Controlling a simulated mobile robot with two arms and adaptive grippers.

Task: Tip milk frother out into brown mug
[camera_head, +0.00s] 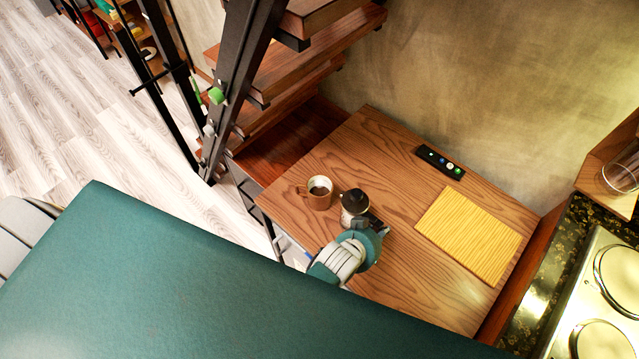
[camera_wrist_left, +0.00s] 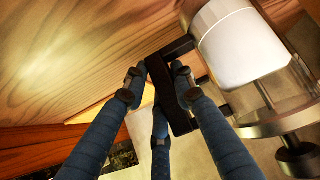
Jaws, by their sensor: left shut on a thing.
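In the left wrist view the frother (camera_wrist_left: 235,45) shows white contents in clear glass, a metal rim and a knob. My left gripper (camera_head: 376,226) is shut on its black handle (camera_wrist_left: 173,95), with the fingers (camera_wrist_left: 160,88) around it. My right gripper is not in view.
The table (camera_head: 300,240) also holds a yellow striped mat (camera_head: 470,235) and a black strip with buttons (camera_head: 440,162). Stairs with a black metal frame (camera_head: 235,80) rise behind left. A hob (camera_head: 600,300) and a clear glass (camera_head: 622,172) are at the right.

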